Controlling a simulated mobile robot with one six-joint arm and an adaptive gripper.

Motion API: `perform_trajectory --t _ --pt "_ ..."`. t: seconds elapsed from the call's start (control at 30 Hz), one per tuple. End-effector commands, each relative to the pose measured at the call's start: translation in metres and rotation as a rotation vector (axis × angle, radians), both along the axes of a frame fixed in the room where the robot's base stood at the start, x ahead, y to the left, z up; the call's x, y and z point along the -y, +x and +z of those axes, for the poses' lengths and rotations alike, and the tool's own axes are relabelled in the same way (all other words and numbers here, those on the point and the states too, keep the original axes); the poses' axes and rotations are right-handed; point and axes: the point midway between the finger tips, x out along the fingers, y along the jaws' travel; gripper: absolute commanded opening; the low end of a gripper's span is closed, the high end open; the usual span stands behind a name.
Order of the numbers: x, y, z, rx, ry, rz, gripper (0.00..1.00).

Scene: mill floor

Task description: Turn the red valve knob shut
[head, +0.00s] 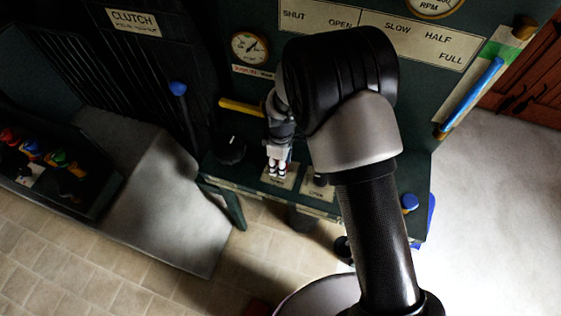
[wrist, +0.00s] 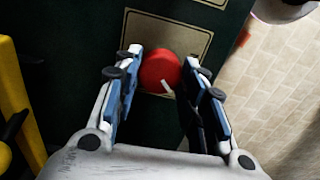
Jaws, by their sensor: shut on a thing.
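The red valve knob (wrist: 158,70) shows in the wrist view as a round red cap on a dark green panel, over a pale plate (wrist: 185,35). A short white mark on the knob points to the lower right of that view. My gripper (wrist: 165,60) has one finger on each side of the knob and is shut on it. In the head view my gripper (head: 278,163) reaches down to the front ledge of the green panel.
A black knob (head: 231,149) stands left of my gripper, and a yellow lever (head: 242,106) sticks out above it. A blue-tipped lever (head: 178,89) is farther left. A blue knob (head: 409,202) sits at the ledge's right end. Open floor (head: 490,200) lies to the right.

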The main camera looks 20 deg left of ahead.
Motion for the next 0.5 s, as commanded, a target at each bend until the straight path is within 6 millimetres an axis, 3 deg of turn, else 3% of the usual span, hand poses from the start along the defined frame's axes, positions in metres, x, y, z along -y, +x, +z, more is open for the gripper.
perform_trajectory --t 0.5 --pt "-0.0001 0.0001 0.0001 0.0 0.0 -0.481 0.14"
